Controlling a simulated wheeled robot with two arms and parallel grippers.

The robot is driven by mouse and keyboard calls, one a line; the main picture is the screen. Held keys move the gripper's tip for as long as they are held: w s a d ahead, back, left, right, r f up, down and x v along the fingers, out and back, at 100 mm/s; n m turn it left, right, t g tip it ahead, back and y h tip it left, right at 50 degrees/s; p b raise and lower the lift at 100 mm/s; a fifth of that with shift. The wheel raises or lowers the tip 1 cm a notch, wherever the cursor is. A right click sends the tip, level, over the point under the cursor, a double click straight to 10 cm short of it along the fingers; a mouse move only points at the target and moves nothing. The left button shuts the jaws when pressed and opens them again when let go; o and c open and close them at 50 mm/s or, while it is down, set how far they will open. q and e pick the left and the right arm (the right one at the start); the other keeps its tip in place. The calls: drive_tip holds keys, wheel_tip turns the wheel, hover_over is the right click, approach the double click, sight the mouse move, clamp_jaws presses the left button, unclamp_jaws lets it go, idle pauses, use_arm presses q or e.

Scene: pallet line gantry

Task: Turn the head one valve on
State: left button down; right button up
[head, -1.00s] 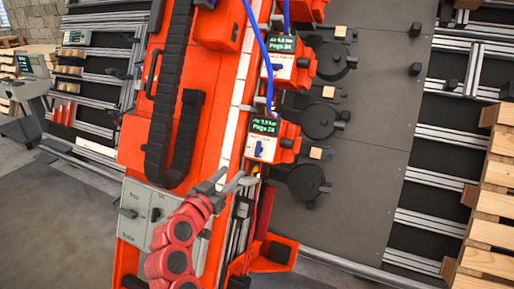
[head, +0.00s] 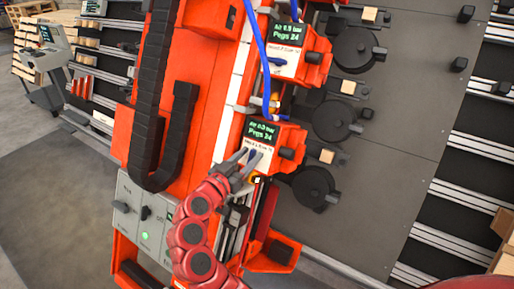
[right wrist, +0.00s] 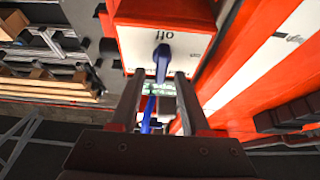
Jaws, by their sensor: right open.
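The lower orange head (head: 285,160) has a small screen and a white plate with a blue valve handle (head: 254,158). In the right wrist view the blue handle (right wrist: 162,60) stands upright in the picture, below an upside-down "off" mark on the white plate. My right gripper (head: 247,161) is at this plate. The fingers partly cover the plate in the head view. My left gripper is not in view.
A second orange head (head: 310,62) with its own blue handle sits above. A blue hose (head: 262,50) runs down beside the heads. A grey panel (head: 130,190) with a green light is at lower left. Black round parts (head: 314,186) stand on the dark plate at right.

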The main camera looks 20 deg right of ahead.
clamp_jaws()
idle(0.3)
